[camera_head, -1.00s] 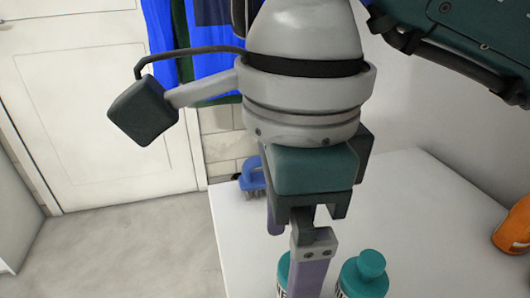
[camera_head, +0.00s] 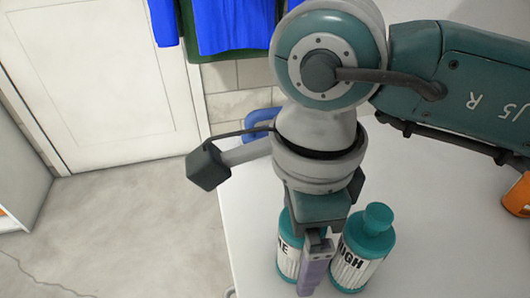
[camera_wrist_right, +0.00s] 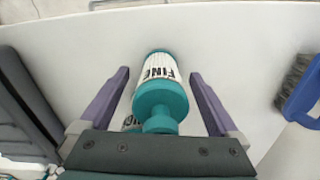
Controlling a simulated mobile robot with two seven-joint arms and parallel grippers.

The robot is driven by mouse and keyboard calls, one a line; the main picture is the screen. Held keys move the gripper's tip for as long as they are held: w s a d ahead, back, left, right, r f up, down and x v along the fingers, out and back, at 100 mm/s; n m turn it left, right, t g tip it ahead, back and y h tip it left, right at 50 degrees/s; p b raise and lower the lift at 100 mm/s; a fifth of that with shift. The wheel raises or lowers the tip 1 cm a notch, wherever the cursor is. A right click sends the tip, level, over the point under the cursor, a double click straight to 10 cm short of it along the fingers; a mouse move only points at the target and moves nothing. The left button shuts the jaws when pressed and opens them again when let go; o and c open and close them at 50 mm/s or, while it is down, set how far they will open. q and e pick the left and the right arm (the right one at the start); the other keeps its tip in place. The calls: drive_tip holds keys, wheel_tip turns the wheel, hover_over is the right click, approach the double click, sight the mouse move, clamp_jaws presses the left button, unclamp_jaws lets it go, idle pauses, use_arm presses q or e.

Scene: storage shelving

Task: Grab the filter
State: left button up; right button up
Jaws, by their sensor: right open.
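Two white-and-teal bottle-shaped filters stand on the white table. The left one (camera_head: 289,254) is partly covered by my gripper; its label reads FINE in the right wrist view (camera_wrist_right: 160,88). The right one (camera_head: 367,245) has a label ending in "GH". My right gripper (camera_head: 312,275) points down over the FINE filter. In the right wrist view its open purple fingers (camera_wrist_right: 159,76) lie on either side of that filter, with gaps on both sides. Part of another label shows low behind the teal cap. My left gripper is out of view.
A blue-handled brush (camera_wrist_right: 304,95) lies on the table (camera_head: 430,225) to the right in the wrist view. An orange container (camera_head: 518,196) stands at the table's right edge. Blue cloth (camera_head: 235,25) hangs behind; open floor lies left of the table.

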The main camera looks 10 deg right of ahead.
drive_tip(key=c, duration=1.5)
drive_tip(key=shift+r, duration=0.1)
clamp_jaws()
drive_tip(key=shift+r, duration=0.1)
